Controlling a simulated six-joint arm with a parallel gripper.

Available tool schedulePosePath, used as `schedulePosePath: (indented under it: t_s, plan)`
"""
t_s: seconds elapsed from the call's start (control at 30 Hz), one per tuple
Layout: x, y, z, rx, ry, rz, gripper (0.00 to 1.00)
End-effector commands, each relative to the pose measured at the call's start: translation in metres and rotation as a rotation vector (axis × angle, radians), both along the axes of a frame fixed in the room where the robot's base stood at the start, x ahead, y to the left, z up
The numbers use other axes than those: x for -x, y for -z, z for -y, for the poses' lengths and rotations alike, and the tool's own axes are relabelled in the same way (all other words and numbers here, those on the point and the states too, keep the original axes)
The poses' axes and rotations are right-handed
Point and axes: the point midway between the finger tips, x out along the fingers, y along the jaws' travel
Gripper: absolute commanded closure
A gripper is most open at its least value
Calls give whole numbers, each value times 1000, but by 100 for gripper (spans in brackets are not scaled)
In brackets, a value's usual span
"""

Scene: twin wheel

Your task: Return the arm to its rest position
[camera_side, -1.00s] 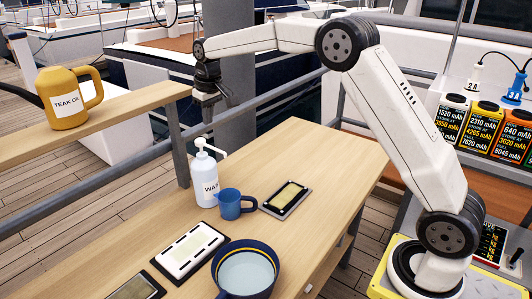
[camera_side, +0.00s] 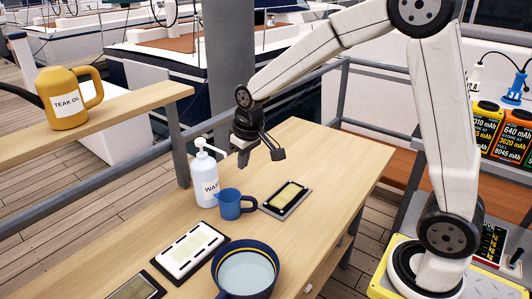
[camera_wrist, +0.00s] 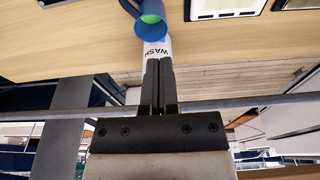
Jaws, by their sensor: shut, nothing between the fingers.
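My gripper (camera_side: 243,163) is shut and empty. It hangs in the air above the table (camera_side: 330,165), right of the white pump bottle (camera_side: 205,182) labelled as wash and above the small blue jug (camera_side: 233,204). The wrist view shows my gripper (camera_wrist: 158,62) with its two dark fingers side by side. The bottle (camera_wrist: 152,47) is partly hidden behind them there, and the blue jug (camera_wrist: 148,28) is at the top. My upper arm and forearm form a high bend at the right of the side view.
A dark-rimmed sponge tray (camera_side: 286,198), a white tray (camera_side: 190,248) and a blue bowl (camera_side: 246,270) of liquid are on the table. A yellow teak oil jug (camera_side: 68,98) stands on the shelf (camera_side: 95,120). Battery packs (camera_side: 510,138) are at the right. The table's far right is clear.

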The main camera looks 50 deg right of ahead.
Motion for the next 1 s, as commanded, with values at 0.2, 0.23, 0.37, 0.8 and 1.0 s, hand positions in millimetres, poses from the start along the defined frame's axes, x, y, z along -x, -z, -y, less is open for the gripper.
schedulePosePath:
  t_s: [0.2, 0.23, 0.37, 0.8, 1.0]
  plan:
    - [53, 20, -6, -1, -2, 12, 100]
    - [61, 23, -7, -1, -2, 12, 100]
    - [93, 35, -9, -1, -2, 20, 100]
    - [158, 58, -13, -2, -3, 35, 100]
    - [159, 59, -13, -2, -3, 35, 100]
